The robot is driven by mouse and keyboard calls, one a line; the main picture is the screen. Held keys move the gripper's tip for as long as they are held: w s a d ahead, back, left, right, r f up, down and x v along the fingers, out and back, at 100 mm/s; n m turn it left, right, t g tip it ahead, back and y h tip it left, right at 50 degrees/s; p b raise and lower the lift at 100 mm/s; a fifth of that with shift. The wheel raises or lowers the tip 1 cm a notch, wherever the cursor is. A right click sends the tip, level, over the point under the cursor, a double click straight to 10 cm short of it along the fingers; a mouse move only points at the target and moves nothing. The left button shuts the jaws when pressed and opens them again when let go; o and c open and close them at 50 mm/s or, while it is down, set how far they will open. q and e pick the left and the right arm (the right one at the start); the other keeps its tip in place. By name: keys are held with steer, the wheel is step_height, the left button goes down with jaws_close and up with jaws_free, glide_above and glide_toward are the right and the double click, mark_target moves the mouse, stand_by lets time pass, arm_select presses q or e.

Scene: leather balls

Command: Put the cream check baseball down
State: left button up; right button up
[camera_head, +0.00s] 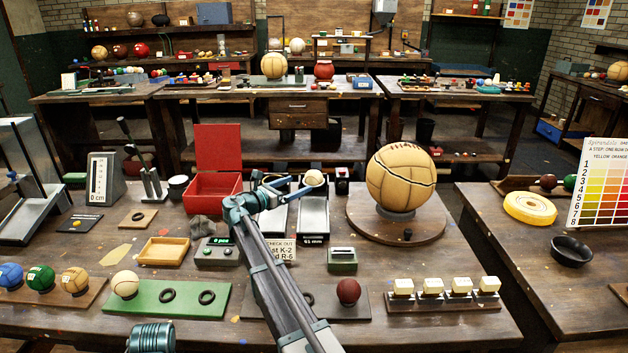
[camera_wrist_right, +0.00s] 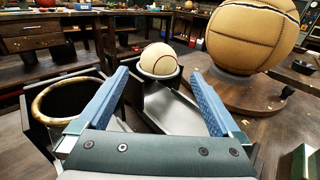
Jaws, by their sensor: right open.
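The cream baseball (camera_head: 314,177) with a dark seam sits in a dark round holder at the far end of a metal chute (camera_head: 314,219). It also shows in the right wrist view (camera_wrist_right: 158,60), resting in the holder. My right gripper (camera_head: 292,187) is open and empty, just left of the ball in the head view. In the right wrist view its two blue fingers (camera_wrist_right: 160,78) are spread wide, with the ball beyond and between their tips, apparently touching neither. A second cream ball (camera_head: 125,284) lies on the green board (camera_head: 180,311). My left gripper is not visible.
A large tan ball (camera_head: 401,180) on a round wooden stand (camera_head: 374,234) is right of the chute. An open red box (camera_head: 215,148) stands to the left. A dark red ball (camera_head: 348,291) and white cubes (camera_head: 432,286) lie near the front edge.

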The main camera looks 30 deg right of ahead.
mark_target(308, 176)
steer(key=shift+x, duration=3.7)
steer(key=shift+a, duration=0.1)
steer(key=c, duration=1.5)
steer(key=shift+r, duration=0.1)
steer(key=shift+r+p, duration=0.45)
steer(key=shift+r, duration=0.05)
step_height(308, 176, up, 3)
steer(key=p, duration=0.3)
steer(key=s+a, duration=0.8)
steer(key=s, duration=0.5)
steer(key=shift+s+a+r+p, duration=0.2)
steer(key=shift+s+r+p, duration=0.05)
steer(key=shift+r+p, duration=0.15)
